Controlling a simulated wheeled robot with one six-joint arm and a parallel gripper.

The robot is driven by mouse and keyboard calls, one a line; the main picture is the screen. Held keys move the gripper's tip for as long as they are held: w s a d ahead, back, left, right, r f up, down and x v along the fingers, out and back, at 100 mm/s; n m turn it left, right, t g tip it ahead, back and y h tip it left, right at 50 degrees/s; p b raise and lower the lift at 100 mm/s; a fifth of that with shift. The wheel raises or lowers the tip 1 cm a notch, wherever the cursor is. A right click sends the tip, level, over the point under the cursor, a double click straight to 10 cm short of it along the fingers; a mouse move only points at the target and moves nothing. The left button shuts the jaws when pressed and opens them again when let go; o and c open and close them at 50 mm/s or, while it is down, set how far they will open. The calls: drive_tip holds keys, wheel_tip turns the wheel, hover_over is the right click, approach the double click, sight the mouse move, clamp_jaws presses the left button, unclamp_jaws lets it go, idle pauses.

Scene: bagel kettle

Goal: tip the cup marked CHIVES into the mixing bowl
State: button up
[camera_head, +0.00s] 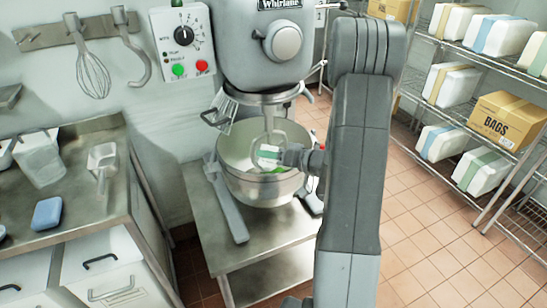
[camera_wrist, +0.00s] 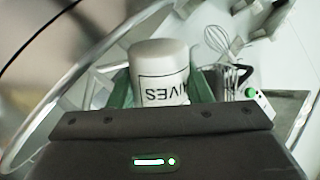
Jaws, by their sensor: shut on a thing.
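The white cup marked CHIVES (camera_wrist: 160,75) is between the green fingers of my gripper (camera_wrist: 163,88) in the wrist view. Part of its label shows, upside down in that picture. My gripper (camera_head: 279,160) is shut on the cup, which shows as a small white shape (camera_head: 267,153) in the head view, over the mixing bowl's opening. The steel mixing bowl (camera_head: 262,190) sits under the mixer. A large curved rim, apparently the bowl's (camera_wrist: 62,102), crosses the left of the wrist view. The cup's mouth and contents are hidden, and its exact tilt is unclear.
The mixer head (camera_head: 262,50) and its beater hang over the bowl, close to my gripper. A steel counter (camera_head: 85,210) on the left holds containers, a scoop (camera_head: 102,160) and a blue sponge (camera_head: 47,213). Wire shelves (camera_head: 480,140) with packages stand right; the tiled floor there is clear.

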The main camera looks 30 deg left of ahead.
drive_tip(key=s+a+n+t+y+b, duration=0.1)
drive_tip(key=s+a+n+b, duration=0.3)
drive_tip(key=s+b, duration=0.6)
drive_tip(key=n+b, duration=0.1)
drive_tip(key=b, duration=0.1)
drive_tip(key=shift+s+a+f+n+t+b, duration=0.25)
drive_tip(key=shift+s+n+t+b, duration=0.05)
drive_tip(key=shift+b, duration=0.1)
